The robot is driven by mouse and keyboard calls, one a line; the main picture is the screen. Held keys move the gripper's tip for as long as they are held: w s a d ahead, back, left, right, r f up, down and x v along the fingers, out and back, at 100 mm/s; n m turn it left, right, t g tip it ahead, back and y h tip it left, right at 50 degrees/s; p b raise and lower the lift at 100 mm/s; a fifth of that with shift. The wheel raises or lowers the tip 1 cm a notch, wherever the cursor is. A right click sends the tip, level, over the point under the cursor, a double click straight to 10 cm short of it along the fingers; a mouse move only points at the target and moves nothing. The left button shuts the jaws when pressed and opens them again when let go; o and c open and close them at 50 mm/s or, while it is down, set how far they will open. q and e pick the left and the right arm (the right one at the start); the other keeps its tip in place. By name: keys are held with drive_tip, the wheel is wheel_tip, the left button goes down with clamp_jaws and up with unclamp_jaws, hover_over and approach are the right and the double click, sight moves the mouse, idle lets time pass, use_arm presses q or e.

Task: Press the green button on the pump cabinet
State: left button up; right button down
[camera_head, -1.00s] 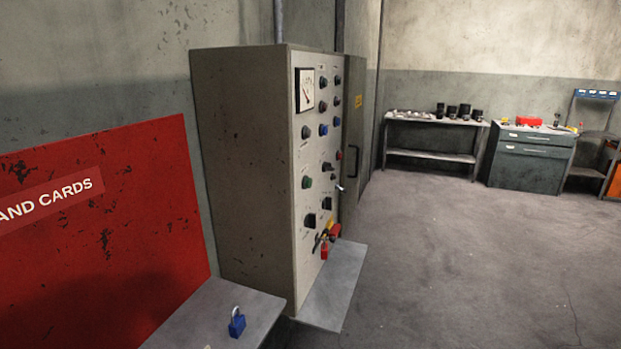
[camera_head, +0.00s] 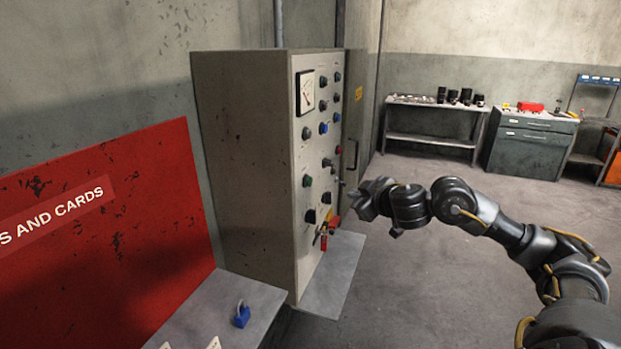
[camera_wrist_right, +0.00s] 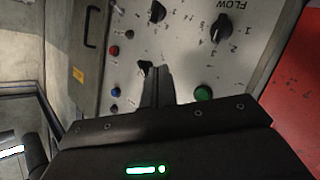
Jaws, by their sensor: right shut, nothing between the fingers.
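The pump cabinet (camera_head: 243,160) is a tall grey box with a panel of knobs and buttons. Its green button (camera_head: 307,181) sits at the panel's left edge, below mid-height. My right gripper (camera_head: 360,197) is shut and empty, to the right of the panel and slightly lower than the button. In the right wrist view, the green button (camera_wrist_right: 203,93) shows to the right of the shut fingers (camera_wrist_right: 158,84) and is uncovered. The fingertips seem apart from the panel, but the gap is hard to judge. My left gripper is not in view.
A red lock (camera_head: 324,241) hangs low on the panel. A black FLOW knob (camera_wrist_right: 222,27) shows near the button. A red board (camera_head: 110,215) and a ledge with a blue padlock (camera_head: 242,317) are at left. The floor at right is open, with benches far behind.

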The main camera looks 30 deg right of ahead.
sight(309, 182)
drive_tip(key=shift+t, duration=0.3)
drive_tip(key=s+a+r, duration=0.1)
drive_tip(key=s+r, duration=0.1)
drive_tip(key=r, duration=0.1)
drive_tip(key=shift+s+a, duration=0.25)
drive_tip(key=shift+a, duration=0.1)
drive_tip(key=shift+w+a, duration=0.1)
drive_tip(key=w+a+p, duration=0.2)
drive_tip(key=w+a, duration=0.2)
drive_tip(key=w, duration=0.3)
drive_tip(key=shift+a, duration=0.4)
drive_tip(key=shift+w+a, duration=0.1)
drive_tip(key=shift+w, duration=0.05)
idle(1.4)
drive_tip(key=shift+w+a, duration=0.2)
drive_tip(key=shift+w, duration=0.05)
